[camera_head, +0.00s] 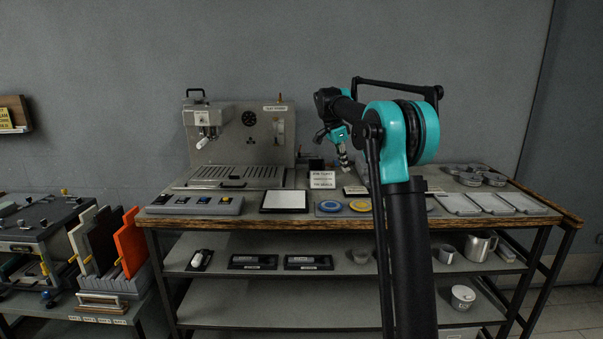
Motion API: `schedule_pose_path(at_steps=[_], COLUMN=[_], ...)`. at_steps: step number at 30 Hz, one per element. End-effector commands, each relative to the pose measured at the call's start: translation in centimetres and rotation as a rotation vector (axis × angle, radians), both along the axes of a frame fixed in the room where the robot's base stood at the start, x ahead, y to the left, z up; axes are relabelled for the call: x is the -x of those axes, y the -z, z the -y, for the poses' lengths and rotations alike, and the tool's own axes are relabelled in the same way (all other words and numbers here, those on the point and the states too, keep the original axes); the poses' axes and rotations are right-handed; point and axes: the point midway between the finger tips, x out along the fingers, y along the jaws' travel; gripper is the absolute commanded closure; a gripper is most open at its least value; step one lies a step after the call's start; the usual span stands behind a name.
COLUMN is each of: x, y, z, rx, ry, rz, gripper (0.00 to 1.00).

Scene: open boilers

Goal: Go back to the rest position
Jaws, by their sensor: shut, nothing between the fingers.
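My teal and black arm rises in front of the right half of the wooden-edged bench. My gripper (344,160) hangs at the arm's far end, above the middle of the bench top and right of the grey boiler machine (239,135). The gripper is small in this view; its fingers point down, are shut and hold nothing. It is apart from the machine. The arm hides part of the bench top and shelves behind it.
A button panel (195,205), a white-topped square plate (285,201), blue and yellow discs (360,205) and pale trays (495,203) lie on the bench. A metal pitcher (480,245) stands on the shelf below. Orange and dark boards (131,241) stand in a rack at left.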

Motion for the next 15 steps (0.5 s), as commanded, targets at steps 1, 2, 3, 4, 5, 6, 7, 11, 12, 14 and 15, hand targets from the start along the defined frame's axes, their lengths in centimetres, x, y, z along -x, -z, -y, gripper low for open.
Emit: schedule_pose_path(at_steps=[1,2,3,4,5,6,7,11,12,14,15], x=[0.5,0.7,1.0,1.4,1.7,2.2,2.6,4.7,5.5,7.0,8.2], y=[0.2,0.4,0.6,0.8,1.0,1.2,1.5,2.7,3.2,4.1,4.9], z=[0.2,0.2,0.3,0.4,0.5,0.6,0.7,1.2,1.4,1.7,1.9], rx=[-0.003,-0.005,-0.008,-0.011,-0.014,-0.017,-0.019,-0.032,-0.037,-0.042,-0.047], ry=[-0.015,-0.027,-0.041,-0.056,-0.068,-0.09,-0.106,-0.189,-0.218,-0.271,-0.312], rz=[-0.002,-0.004,-0.006,-0.007,-0.008,-0.01,-0.012,-0.019,-0.02,-0.024,-0.026], gripper=[1.0,1.0,1.0,1.0,1.0,1.0,1.0,1.0,1.0,1.0,1.0])
